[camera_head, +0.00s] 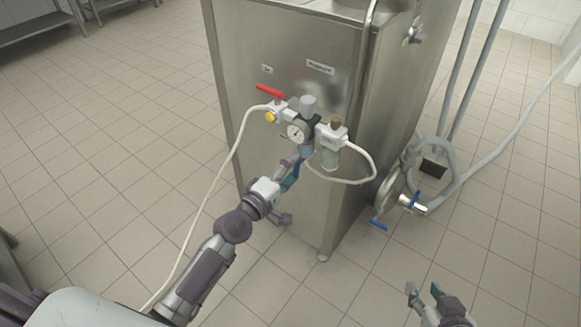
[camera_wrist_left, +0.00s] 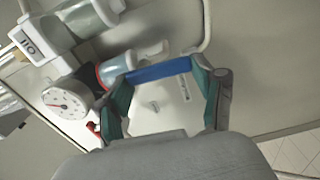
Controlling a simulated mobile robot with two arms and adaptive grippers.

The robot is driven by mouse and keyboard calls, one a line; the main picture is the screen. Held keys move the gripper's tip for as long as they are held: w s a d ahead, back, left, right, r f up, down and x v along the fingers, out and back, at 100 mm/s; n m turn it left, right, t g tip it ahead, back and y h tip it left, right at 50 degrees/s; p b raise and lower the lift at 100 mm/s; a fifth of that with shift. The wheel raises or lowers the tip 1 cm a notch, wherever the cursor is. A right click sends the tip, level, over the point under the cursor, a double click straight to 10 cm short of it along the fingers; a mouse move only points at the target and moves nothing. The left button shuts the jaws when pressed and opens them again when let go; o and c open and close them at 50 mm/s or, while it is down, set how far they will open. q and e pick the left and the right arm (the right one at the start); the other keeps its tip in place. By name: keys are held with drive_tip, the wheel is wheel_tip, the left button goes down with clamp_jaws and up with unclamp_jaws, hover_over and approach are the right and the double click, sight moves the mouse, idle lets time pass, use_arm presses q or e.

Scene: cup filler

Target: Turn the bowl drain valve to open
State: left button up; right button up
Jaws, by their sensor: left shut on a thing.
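My left gripper (camera_head: 291,178) is at the front of the steel machine, just below the pressure gauge. In the left wrist view its two teal fingers are closed on the ends of a blue lever (camera_wrist_left: 158,72), which lies between them. The lever is mostly hidden in the head view. I cannot read a label that names it as the bowl drain valve. Another valve with a blue handle (camera_head: 378,225) sits on the machine's right side near the floor. My right gripper (camera_head: 424,293) is open and empty over the floor at the lower right.
The gauge (camera_head: 296,132), a red lever (camera_head: 269,91) and a clear filter bowl (camera_head: 330,158) are close above my left gripper. A white hose (camera_head: 232,165) hangs to the left and another loops right. Grey pipes stand at right. The tiled floor is mostly clear.

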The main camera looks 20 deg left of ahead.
use_arm(q)
drive_tip(key=shift+n, duration=0.4)
use_arm(e)
drive_tip(key=shift+s+d+f, duration=0.1)
drive_tip(key=shift+s+f, duration=0.05)
drive_tip(key=shift+s, duration=0.05)
use_arm(q)
drive_tip(key=o, duration=1.1)
drive_tip(key=shift+o, duration=0.2)
use_arm(e)
drive_tip(key=shift+f, duration=0.1)
use_arm(q)
drive_tip(key=shift+s, duration=0.1)
use_arm(e)
drive_tip(key=shift+s, duration=0.1)
use_arm(q)
drive_tip(key=v, duration=1.1)
drive_tip(key=shift+s+a, duration=0.15)
drive_tip(key=shift+s, duration=0.25)
